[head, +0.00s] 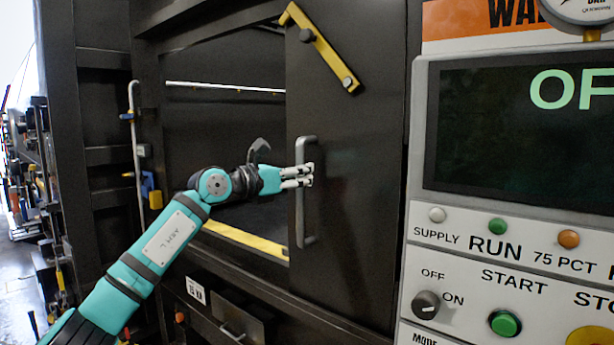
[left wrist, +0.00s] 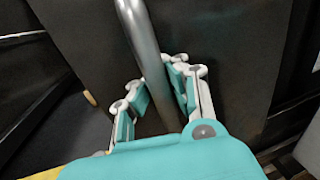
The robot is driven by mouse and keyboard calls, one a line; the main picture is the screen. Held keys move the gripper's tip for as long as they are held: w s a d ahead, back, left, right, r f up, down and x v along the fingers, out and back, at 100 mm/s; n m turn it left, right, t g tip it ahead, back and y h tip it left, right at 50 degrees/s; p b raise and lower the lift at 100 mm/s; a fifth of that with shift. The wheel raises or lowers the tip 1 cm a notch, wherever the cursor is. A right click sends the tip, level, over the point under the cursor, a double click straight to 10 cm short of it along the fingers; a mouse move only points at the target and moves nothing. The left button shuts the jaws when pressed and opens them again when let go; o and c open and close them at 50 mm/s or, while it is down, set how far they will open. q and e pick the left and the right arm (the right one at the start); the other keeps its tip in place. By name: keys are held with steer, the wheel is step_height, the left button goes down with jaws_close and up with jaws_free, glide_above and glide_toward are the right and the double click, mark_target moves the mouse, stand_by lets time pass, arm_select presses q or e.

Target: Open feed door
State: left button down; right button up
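The feed door (head: 352,150) is a dark flat panel at the right of a wide opening in the compactor. The opening is uncovered to the left of the panel. A grey vertical bar handle (head: 300,222) is fixed near the door's left edge. My left gripper (head: 305,176) is at the upper half of this handle. In the left wrist view the handle (left wrist: 141,35) passes between the two fingers, and their pads close in on it from both sides. My left gripper (left wrist: 160,90) appears shut on it. My right gripper is in neither view.
A control panel (head: 510,230) with a dark screen, buttons and a knob stands close at the right. A yellow bar (head: 318,45) sits at the door's top. A yellow-edged sill (head: 245,240) runs below the opening. A thin pipe (head: 136,150) stands on the left.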

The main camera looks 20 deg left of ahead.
arm_select(q)
steer(key=shift+a+f, duration=0.1)
steer(key=shift+f, duration=0.1)
steer(key=c, duration=1.8)
jaws_free()
steer(key=shift+s+a+r, duration=0.1)
steer(key=shift+s, duration=0.05)
steer(key=o, duration=0.5)
steer(key=shift+s+a+r, duration=0.2)
steer(key=shift+s+a, duration=0.1)
steer(key=shift+s, duration=0.15)
steer(key=shift+c, duration=0.2)
steer(key=shift+o, duration=0.7)
steer(key=v, duration=1.1)
steer(key=shift+s, duration=0.2)
steer(key=shift+f, duration=0.15)
